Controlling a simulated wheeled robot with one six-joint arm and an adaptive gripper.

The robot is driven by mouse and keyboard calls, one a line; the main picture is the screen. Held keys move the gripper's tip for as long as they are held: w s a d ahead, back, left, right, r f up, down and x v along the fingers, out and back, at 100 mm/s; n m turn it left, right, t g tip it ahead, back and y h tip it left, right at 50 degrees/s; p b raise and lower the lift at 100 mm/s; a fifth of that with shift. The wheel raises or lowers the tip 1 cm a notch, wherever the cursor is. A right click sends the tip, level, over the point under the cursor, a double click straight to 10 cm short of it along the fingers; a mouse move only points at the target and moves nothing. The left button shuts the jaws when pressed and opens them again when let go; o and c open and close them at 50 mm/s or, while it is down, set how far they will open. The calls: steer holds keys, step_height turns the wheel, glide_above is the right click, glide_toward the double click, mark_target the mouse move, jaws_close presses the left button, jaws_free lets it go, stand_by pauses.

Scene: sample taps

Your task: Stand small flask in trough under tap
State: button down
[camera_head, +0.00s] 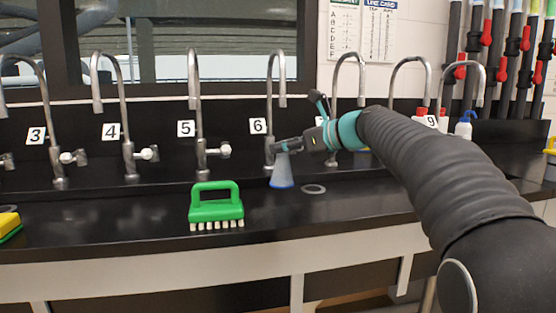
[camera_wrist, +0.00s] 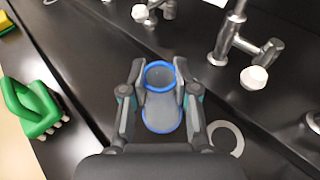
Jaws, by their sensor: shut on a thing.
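The small flask (camera_head: 281,175) is a translucent grey cone with a blue rim and a blue base edge. My gripper (camera_head: 287,146) is shut on its neck and holds it upright in front of the tap numbered 6 (camera_head: 269,90). In the wrist view the flask (camera_wrist: 162,112) sits between the two fingers (camera_wrist: 161,88), its mouth facing the camera. The dark trough runs along the foot of the taps; its edges are hard to make out. I cannot tell whether the flask's base touches anything.
A grey ring (camera_head: 313,189) lies on the black surface just right of the flask. A green brush (camera_head: 215,207) stands on the bench to the left. A yellow and green sponge (camera_head: 9,224) lies at the far left. Several curved taps line the back. Bottles (camera_head: 463,127) stand back right.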

mark_target(288, 160)
steer(key=shift+w+a, duration=0.1)
steer(key=shift+a, duration=0.05)
step_height(288, 160, down, 4)
steer(key=b, duration=0.3)
steer(key=shift+r, duration=0.25)
steer(key=c, duration=0.9)
jaws_free()
